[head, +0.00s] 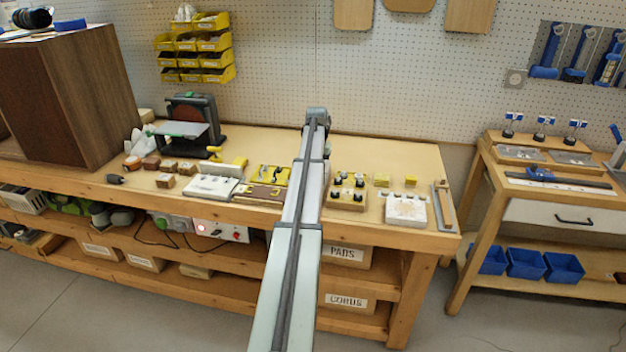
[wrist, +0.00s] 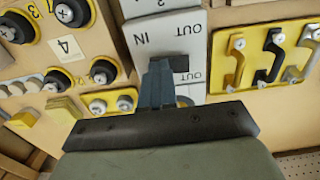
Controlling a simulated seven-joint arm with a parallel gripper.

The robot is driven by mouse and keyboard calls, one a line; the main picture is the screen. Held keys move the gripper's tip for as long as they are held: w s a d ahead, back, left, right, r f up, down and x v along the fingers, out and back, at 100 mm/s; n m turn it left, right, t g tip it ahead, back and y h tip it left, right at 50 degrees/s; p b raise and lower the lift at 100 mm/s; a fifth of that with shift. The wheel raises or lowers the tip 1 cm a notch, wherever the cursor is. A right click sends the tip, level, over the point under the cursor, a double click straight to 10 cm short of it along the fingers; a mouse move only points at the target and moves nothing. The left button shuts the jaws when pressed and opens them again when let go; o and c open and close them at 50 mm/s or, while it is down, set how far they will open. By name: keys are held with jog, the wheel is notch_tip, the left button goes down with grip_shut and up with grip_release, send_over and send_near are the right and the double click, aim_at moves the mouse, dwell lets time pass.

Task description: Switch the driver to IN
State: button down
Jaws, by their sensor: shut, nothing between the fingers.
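In the wrist view a pale grey panel (wrist: 160,38) carries the printed words IN on its left and OUT on its right. A dark block or slot (wrist: 181,63) lies on the panel below the upper OUT. A second OUT shows partly lower down. My gripper (wrist: 160,78) is shut and empty, with its blue fingers over the panel, just left of the dark block. I cannot tell whether they touch it. The fingers hide part of the panel. In the head view my arm covers this part of the bench, so panel and gripper are hidden.
A board with black knobs (wrist: 103,71) stands left of the panel in the wrist view. A yellow plate with handles (wrist: 266,58) is close on its right. In the head view, white boxes (head: 405,209) and a disc sander (head: 190,120) stand on the bench.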

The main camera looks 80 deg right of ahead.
notch_tip(320, 180, up, 7)
dwell(1.1)
dwell(0.4)
